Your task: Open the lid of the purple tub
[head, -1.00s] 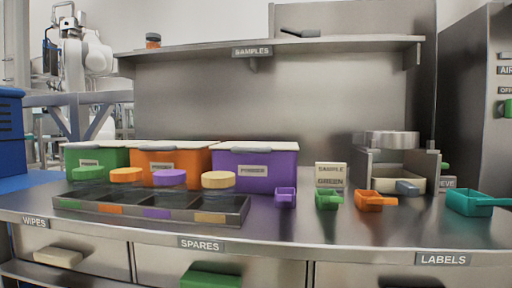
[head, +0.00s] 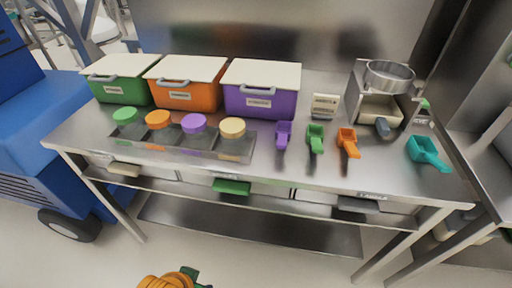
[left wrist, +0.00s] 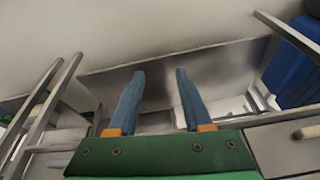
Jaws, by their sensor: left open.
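The purple tub (head: 260,104) stands on the steel bench, at the right end of a row of three tubs. Its white lid (head: 262,73) is shut flat on top, with a grey handle (head: 258,91) at the front edge and a label below it. My left gripper (left wrist: 158,72) shows in the left wrist view, its two blue fingers apart and nothing between them. It is away from the tub, with shelf and floor beyond the fingers. The tub is not seen in that view. My right gripper is not in view.
A green tub (head: 122,91) and an orange tub (head: 188,95) stand left of the purple one. A tray (head: 190,140) with several coloured round lids lies in front. Purple, green, orange and teal scoops and a sieve stand (head: 384,97) are to the right.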

